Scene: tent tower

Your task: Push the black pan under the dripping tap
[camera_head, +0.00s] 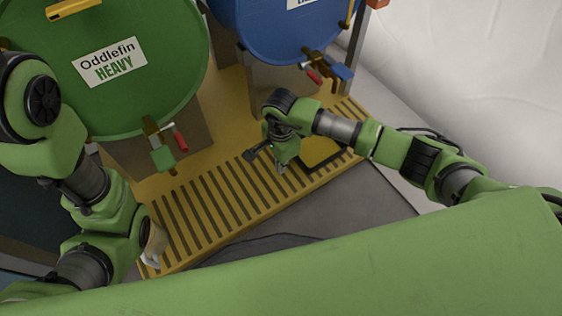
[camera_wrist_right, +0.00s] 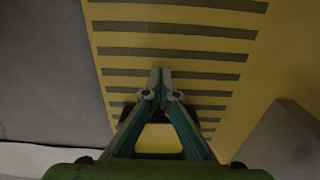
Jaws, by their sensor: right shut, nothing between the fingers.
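My right gripper (camera_head: 282,170) is shut and empty, pointing down over the slatted yellow platform. In the right wrist view its fingertips (camera_wrist_right: 160,72) meet above the dark slots. I cannot make out the black pan for certain. A plain yellow patch with a dark edge (camera_head: 322,150) lies right beside my right gripper, partly hidden by the arm, and may be part of it. No drip is visible. My left gripper is mostly hidden by its arm.
The yellow platform (camera_head: 205,205) is bare between the arms. A grey block (camera_wrist_right: 280,140) is at the lower right of the wrist view. Grey floor (camera_head: 360,205) lies in front.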

